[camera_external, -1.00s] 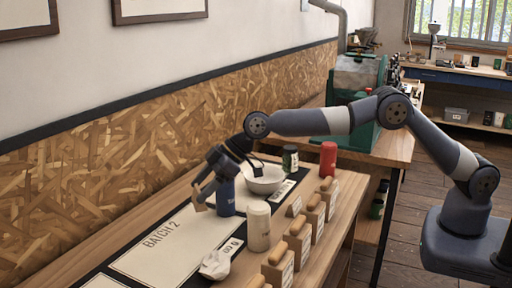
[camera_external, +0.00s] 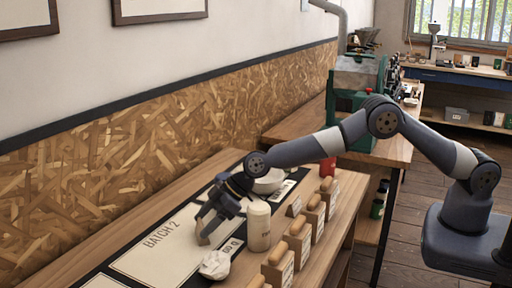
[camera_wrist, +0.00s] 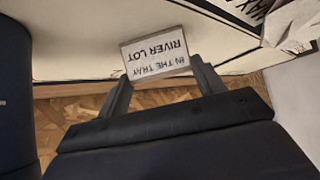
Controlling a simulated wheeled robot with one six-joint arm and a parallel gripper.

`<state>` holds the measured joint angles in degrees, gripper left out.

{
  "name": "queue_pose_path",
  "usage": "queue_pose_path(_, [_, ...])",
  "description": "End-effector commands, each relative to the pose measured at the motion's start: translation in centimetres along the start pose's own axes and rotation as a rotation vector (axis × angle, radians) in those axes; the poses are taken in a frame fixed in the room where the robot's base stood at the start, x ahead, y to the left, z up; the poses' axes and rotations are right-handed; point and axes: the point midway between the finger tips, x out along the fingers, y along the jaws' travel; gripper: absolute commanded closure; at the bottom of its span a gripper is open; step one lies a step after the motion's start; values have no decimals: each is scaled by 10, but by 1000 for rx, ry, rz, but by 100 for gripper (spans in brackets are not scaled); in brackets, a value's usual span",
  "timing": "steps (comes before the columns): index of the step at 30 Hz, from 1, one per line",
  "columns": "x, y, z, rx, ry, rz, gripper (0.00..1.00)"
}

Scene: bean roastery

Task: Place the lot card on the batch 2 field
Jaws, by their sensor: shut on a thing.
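The lot card (camera_wrist: 156,53) is a small cream card in a tan frame. It reads "RIVER LOT IN THE TRAY", upside down in the wrist view. My gripper (camera_wrist: 160,78) is shut on it, one finger at each side. In the external view my gripper (camera_external: 205,228) points down with the card (camera_external: 203,239) low over the right part of the batch 2 field (camera_external: 150,264). This field is a cream panel with "BATCH 2" printed at its far edge. I cannot tell whether the card touches it.
A crumpled white thing (camera_external: 215,264) and a cream canister (camera_external: 258,228) stand close on the right. A white bowl (camera_external: 270,183) is behind my gripper. Labelled wooden blocks (camera_external: 298,240) line the front edge. A dark blue object (camera_wrist: 14,100) is close at the wrist view's left.

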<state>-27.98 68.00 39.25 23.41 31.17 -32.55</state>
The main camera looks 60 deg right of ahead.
Motion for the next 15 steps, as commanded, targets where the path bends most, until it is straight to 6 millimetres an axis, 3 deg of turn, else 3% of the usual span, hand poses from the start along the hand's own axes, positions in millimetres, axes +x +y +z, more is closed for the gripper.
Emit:
queue_pose_path(5, [3,0,2,0,1,0,57])
queue_pose_path(6, [2,0,2,0,1,0,34])
queue_pose_path(13, [2,0,2,0,0,0,15])
queue_pose_path(15, [2,0,2,0,0,0,14])
